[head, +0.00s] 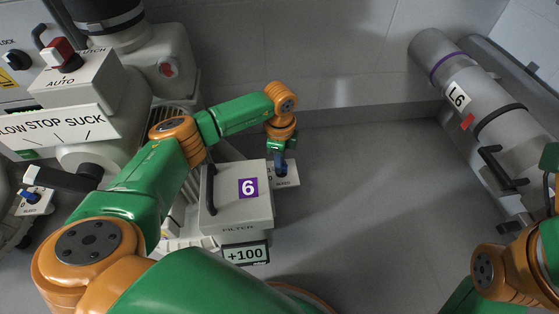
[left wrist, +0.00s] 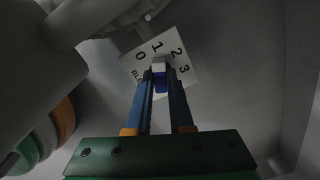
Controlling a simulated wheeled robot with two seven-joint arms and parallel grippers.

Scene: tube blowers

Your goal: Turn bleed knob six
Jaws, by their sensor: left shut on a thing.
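The white end of the knob lies below the 1. My left gripper (left wrist: 161,84) is shut on the knob, one blue finger on each side. In the head view my left gripper (head: 281,166) reaches down to the white plate (head: 290,178), where the knob itself is mostly hidden. The plate is beside the grey filter box (head: 236,211) labelled 6. My right gripper is out of view.
A +100 display (head: 246,253) is below the filter box. A grey tube labelled L6 (head: 480,95) lies at right. The grey floor between is clear.

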